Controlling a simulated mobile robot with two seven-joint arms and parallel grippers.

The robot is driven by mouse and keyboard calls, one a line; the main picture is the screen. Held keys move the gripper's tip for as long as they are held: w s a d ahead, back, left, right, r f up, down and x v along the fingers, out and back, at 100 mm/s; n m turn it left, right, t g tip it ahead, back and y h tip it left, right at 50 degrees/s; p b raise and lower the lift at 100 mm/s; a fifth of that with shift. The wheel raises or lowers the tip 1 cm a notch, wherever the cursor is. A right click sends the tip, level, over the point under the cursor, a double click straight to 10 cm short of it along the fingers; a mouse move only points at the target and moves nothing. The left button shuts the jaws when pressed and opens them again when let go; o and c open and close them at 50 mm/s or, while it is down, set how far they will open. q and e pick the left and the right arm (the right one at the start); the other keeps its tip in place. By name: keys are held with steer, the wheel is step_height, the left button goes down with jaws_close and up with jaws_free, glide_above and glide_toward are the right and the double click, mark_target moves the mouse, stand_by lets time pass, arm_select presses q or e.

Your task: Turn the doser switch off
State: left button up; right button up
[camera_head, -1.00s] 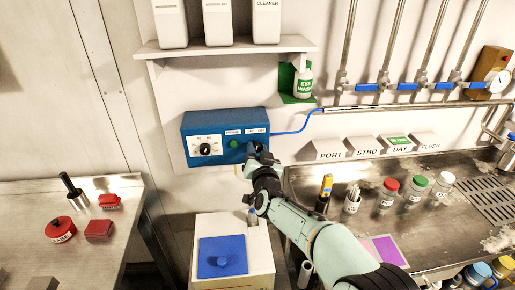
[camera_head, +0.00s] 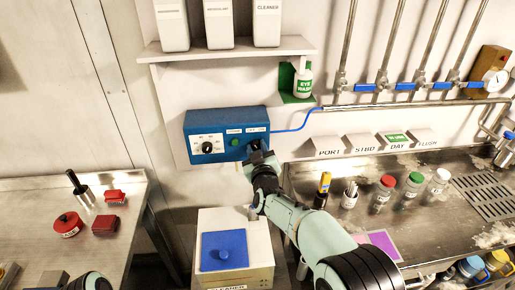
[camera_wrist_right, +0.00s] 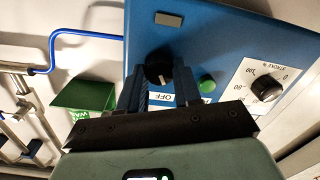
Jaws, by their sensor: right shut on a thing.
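The blue doser box (camera_head: 197,123) is on the wall, with a white-scaled dial (camera_head: 207,147) and a green light (camera_head: 235,142). My right gripper (camera_head: 257,152) is at the box's right end and covers the switch in the head view. In the right wrist view the black round switch (camera_wrist_right: 159,67) sits between the tips of my right gripper (camera_wrist_right: 159,84), which is shut on it. A pale mark shows on the knob. A white label reading OFF lies beside it, partly behind the fingers. The green light (camera_wrist_right: 207,84) also shows there. My left gripper is not seen.
A blue hose (camera_head: 297,126) leaves the box's right side. A shelf (camera_head: 230,47) with white bottles is above, and an eye-wash bottle (camera_head: 303,80) is to the right. A steel counter (camera_head: 440,230) is at right.

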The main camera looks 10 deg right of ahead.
stand_by(0.3)
steer(key=o, duration=1)
steer(key=shift+o, duration=0.2)
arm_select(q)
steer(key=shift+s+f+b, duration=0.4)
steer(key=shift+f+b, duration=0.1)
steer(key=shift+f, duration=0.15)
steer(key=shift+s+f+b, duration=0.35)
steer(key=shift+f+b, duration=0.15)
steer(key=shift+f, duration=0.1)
arm_select(e)
steer(key=s, duration=1.3)
steer(key=shift+s+d+r, duration=0.15)
steer(key=shift+s+r, duration=0.1)
